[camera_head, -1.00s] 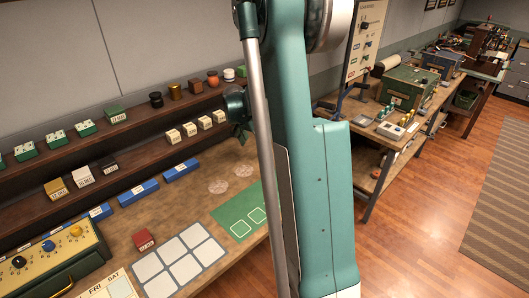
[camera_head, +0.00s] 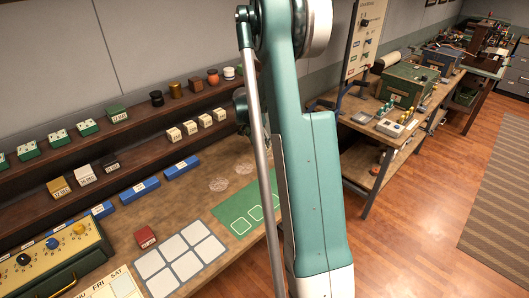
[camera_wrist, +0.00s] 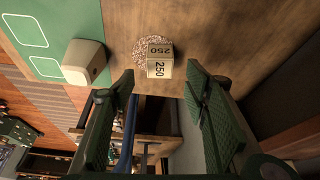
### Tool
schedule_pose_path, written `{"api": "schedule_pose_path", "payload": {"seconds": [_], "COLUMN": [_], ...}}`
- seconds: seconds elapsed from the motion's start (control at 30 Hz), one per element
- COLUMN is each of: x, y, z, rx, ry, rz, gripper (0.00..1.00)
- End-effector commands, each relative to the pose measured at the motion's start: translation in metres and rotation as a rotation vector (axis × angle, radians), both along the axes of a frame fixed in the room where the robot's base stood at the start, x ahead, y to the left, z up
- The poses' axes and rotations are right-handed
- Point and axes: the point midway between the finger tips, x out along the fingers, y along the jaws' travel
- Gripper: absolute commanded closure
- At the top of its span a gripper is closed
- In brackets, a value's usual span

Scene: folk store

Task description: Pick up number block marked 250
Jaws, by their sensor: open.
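The block marked 250 (camera_wrist: 159,67) is cream with black numbers on two visible faces. In the wrist view it stands on a wooden surface, over a round speckled patch (camera_wrist: 138,56). My gripper (camera_wrist: 158,84) is open, with its green ridged fingers to either side of the view. The block lies just beyond the fingertips, roughly centred between them, and nothing is held. In the head view my arm hides most of the gripper, and I cannot pick out this block there.
Another cream block (camera_wrist: 82,62) stands left of the 250 block, near a green mat (camera_wrist: 40,30). In the head view, several cream blocks (camera_head: 190,127) line the shelf. A red block (camera_head: 145,237) stands by a white grid (camera_head: 181,264).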

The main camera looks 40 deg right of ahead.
Motion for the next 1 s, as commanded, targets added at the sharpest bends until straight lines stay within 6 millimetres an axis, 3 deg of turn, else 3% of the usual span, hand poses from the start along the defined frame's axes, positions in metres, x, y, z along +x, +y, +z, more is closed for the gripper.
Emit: {"api": "schedule_pose_path", "payload": {"seconds": [0.3, 0.77, 1.0], "x": [0.001, 0.001, 0.002], "y": [-0.008, -0.009, -0.017], "z": [-0.019, -0.023, -0.042], "rx": [0.000, 0.000, 0.000], "ry": [0.000, 0.000, 0.000], "rz": [0.000, 0.000, -0.001], "gripper": [0.54, 0.54, 0.54]}}
